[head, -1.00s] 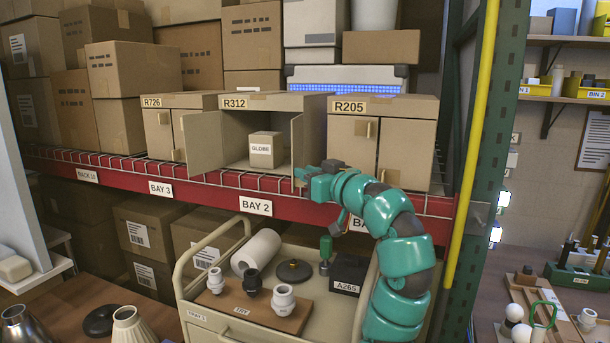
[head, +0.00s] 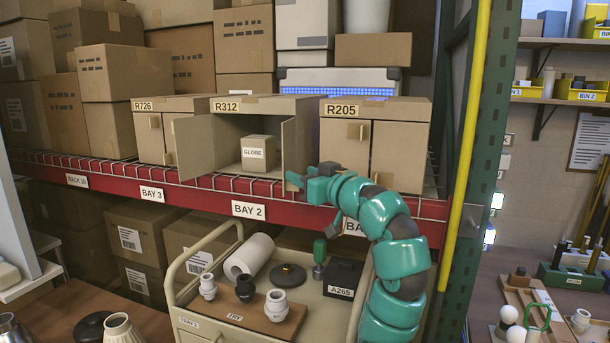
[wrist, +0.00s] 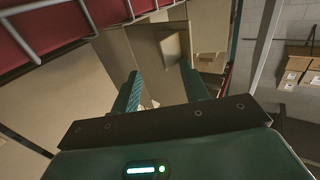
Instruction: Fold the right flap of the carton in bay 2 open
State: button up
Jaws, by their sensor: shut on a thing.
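The bay 2 carton (head: 262,104), marked R312, stands on the rack shelf with its front open. Its left flap (head: 194,156) is swung out to the left. Its right flap (head: 298,150) stands out toward me from the right side of the opening. My gripper (head: 292,181) is at the lower free edge of the right flap and shut on it, though the contact is partly hidden in the head view. In the wrist view my gripper's fingers (wrist: 163,88) stand apart with cardboard around them; the grip itself is unclear. A small GLOBE box (head: 257,153) sits inside the carton.
Carton R205 (head: 400,145) stands close on the right, carton R726 (head: 150,124) on the left; both are closed. The red shelf beam (head: 200,197) and wire deck lie below.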

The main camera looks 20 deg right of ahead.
jog(key=shift+d+f, duration=0.1)
jog(key=shift+d, duration=0.3)
jog(key=shift+a+r+b+v, duration=0.15)
jog(key=shift+b+v, duration=0.5)
jog(key=shift+v, duration=3.65)
jog(key=shift+a+r+b+v, duration=0.15)
jog(key=shift+b+v, duration=0.5)
jog(key=shift+v, duration=3.65)
jog(key=shift+s+f, duration=0.15)
